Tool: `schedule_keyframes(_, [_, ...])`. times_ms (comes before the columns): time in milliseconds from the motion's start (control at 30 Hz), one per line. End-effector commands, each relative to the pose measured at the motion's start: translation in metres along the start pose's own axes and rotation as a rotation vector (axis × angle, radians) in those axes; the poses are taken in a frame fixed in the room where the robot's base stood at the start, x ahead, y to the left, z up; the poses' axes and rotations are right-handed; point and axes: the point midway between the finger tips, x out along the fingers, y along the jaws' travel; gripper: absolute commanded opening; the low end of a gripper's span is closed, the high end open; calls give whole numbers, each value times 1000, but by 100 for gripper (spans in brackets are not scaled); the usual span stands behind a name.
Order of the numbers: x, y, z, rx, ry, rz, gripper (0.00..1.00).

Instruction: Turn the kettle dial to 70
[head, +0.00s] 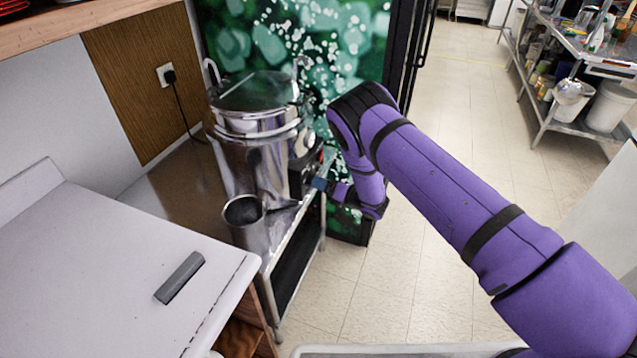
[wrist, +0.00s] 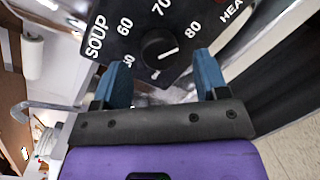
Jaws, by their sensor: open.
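The large steel kettle (head: 250,165) stands on a metal-framed stand in the head view. Its dial (wrist: 160,46) is a black round knob on a black panel (wrist: 140,22) in the wrist view. The panel is marked SOUP, 60, 70, 80 and HEAT, with another number partly hidden at lower left. A pale mark on the knob seems to lie toward its lower right, away from the 70. My gripper (wrist: 163,72) is open, its two blue fingers apart just below the knob, not around it. In the head view my gripper (head: 322,184) is at the kettle's right side; the dial is hard to make out.
A steel cup (head: 243,211) stands in front of the kettle. A white counter (head: 90,270) with a grey bar (head: 180,278) is at the left. A black cord runs to a wall plug (head: 168,75). The tiled floor (head: 440,150) behind my arm is clear; steel shelves (head: 555,100) stand at the right.

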Motion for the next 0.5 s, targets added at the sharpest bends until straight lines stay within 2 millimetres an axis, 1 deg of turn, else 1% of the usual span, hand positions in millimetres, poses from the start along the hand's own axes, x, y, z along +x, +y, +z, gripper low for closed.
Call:
schedule_keyframes(33, [6,0,0,0,0,1,67])
schedule_keyframes(200, [16,0,0,0,0,0,67])
schedule_keyframes(500, [17,0,0,0,0,-1,67])
